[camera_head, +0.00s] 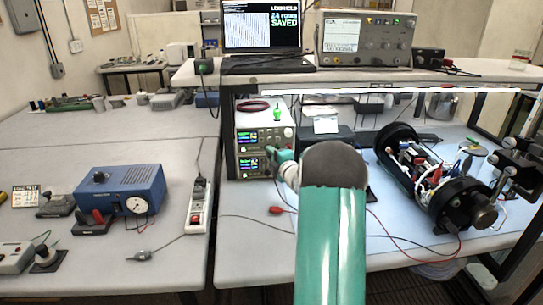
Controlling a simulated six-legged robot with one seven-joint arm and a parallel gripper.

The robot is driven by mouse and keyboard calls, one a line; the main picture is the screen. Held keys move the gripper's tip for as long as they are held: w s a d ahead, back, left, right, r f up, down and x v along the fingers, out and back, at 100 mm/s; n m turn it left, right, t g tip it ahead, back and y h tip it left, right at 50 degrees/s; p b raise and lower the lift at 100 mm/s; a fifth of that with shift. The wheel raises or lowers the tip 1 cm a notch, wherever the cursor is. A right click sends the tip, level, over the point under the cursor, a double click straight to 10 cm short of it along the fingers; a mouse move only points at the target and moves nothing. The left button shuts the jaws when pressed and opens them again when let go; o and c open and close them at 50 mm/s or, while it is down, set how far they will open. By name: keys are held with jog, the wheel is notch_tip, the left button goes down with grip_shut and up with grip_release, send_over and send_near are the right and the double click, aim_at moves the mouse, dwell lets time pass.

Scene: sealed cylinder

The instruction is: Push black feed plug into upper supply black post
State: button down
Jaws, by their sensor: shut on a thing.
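Two stacked bench supplies with lit displays stand under the shelf, left of centre. The upper supply (258,138) is on top and the lower supply (250,166) beneath it. My teal arm reaches up from the bottom centre, and my gripper (272,153) is at the right part of the supply fronts. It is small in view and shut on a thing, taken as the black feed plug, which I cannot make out. The upper supply's black post is too small to tell apart, and I cannot tell whether plug and post touch.
A dark open cylinder (399,171) with wiring inside lies on the right bench. A red plug (276,210) lies on the bench before the supplies, with thin leads nearby. A blue instrument (122,187) and a power strip (198,207) are on the left bench.

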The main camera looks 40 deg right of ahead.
jog(key=shift+w+d, duration=0.4)
jog(key=shift+w, duration=0.25)
jog(key=c, duration=1.2)
grip_release()
jog(key=v, duration=1.4)
jog(key=shift+d, duration=0.1)
jog(key=shift+w, duration=0.1)
